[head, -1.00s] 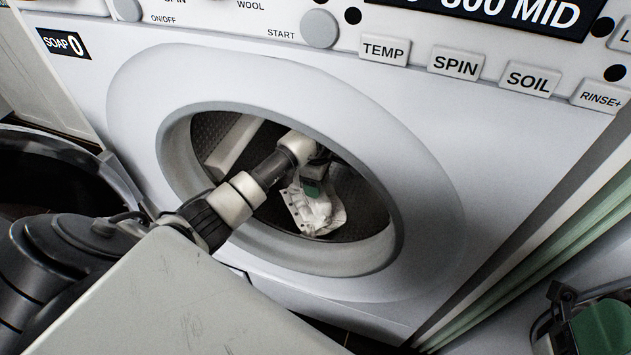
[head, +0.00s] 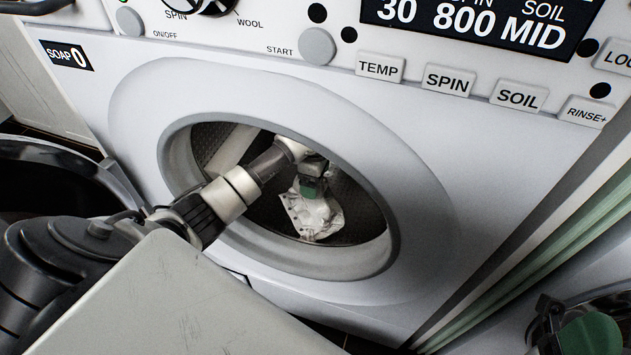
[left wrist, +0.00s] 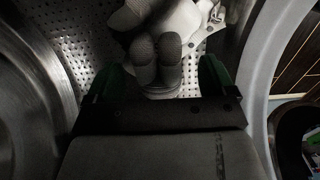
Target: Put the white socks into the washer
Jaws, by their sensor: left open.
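The white washer (head: 420,215) has its round opening uncovered, with a perforated metal drum (head: 355,200) inside. My left arm reaches through the opening. My left gripper (head: 312,186) is open inside the drum. White socks (head: 318,215) lie crumpled low in the drum, just below the gripper. In the left wrist view the white and grey socks (left wrist: 160,50) show beyond and between the two green fingers of the left gripper (left wrist: 163,78); I cannot tell whether they touch. My right gripper (head: 572,335) is partly in view at the bottom right, its jaw state unclear.
A dark round door (head: 50,180) stands open at the left. The control panel (head: 440,85) is above the opening. Another white appliance (head: 600,265) stands at the right.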

